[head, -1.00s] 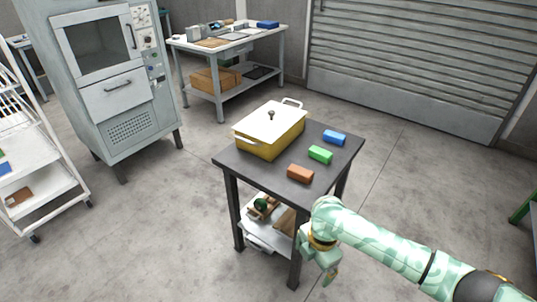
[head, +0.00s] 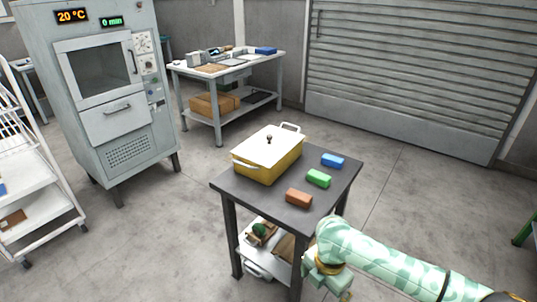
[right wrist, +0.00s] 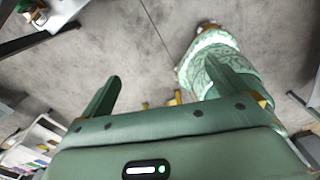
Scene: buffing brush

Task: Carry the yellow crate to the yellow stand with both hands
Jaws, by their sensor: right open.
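The yellow crate (head: 257,168) sits on the left back part of a dark table (head: 262,199). It has yellow sides, a pale top with a dark knob, and a pale handle at each end. No yellow stand shows in either view. My right gripper (head: 330,289) is low in front of the table's right front corner, apart from the crate. In the right wrist view its two green fingers (right wrist: 168,92) are wide apart with nothing between them. My left gripper is not in the head view.
Brown (head: 298,198), green (head: 318,178) and blue (head: 332,160) blocks lie right of the crate. A grey oven cabinet (head: 120,125), a white rack (head: 35,185) and a grey workbench (head: 235,66) stand around.

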